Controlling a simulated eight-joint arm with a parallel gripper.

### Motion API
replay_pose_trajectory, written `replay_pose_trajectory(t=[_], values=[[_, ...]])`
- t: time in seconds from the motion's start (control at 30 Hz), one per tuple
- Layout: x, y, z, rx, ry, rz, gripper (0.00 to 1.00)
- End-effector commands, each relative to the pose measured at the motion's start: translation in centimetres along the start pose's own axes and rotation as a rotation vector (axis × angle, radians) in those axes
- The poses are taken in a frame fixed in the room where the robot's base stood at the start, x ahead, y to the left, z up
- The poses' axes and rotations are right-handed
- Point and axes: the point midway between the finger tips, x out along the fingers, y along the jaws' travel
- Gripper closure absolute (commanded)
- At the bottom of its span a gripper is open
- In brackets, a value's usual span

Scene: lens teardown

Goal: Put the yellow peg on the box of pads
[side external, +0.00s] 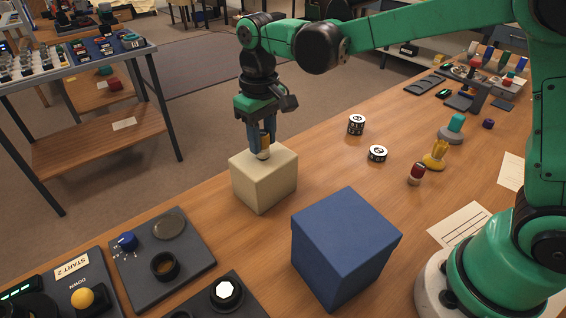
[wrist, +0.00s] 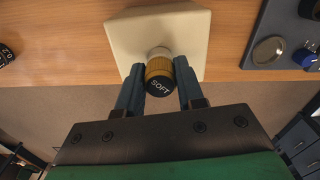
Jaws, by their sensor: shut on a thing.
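My gripper (side external: 263,142) points down over a cream box (side external: 264,181) on the wooden bench. It is shut on a short yellow-gold peg (wrist: 159,69) with a pale end and a black cap reading SOFT. The peg (side external: 264,153) is upright at the top of the cream box; I cannot tell if it touches. The cream box also shows behind the peg in the wrist view (wrist: 190,27). I see no label that marks a box of pads. A larger blue box (side external: 345,245) stands nearer the camera, with nothing on it.
A yellow pronged piece (side external: 435,157), a red-topped piece (side external: 416,174) and two black-and-white cylinders (side external: 377,153) stand right of the cream box. A dark panel (side external: 190,256) with a blue knob lies in front. The bench edge runs close behind the cream box.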

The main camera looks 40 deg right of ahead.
Motion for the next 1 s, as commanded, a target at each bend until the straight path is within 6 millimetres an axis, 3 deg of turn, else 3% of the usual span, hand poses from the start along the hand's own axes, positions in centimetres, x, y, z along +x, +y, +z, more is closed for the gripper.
replay_pose_trajectory(t=[0.13,0.17,0.23,0.27,0.67,1.0], values=[[0.3,0.0,0.0,0.0,0.0,0.0,1.0],[0.3,0.0,0.0,0.0,0.0,0.0,0.59],[0.3,0.0,0.0,0.0,0.0,0.0,0.39],[0.3,0.0,0.0,0.0,0.0,0.0,0.36],[-0.4,0.0,0.0,0.0,0.0,0.0,0.36],[-6.6,0.0,0.0,0.0,0.0,0.0,0.36]])
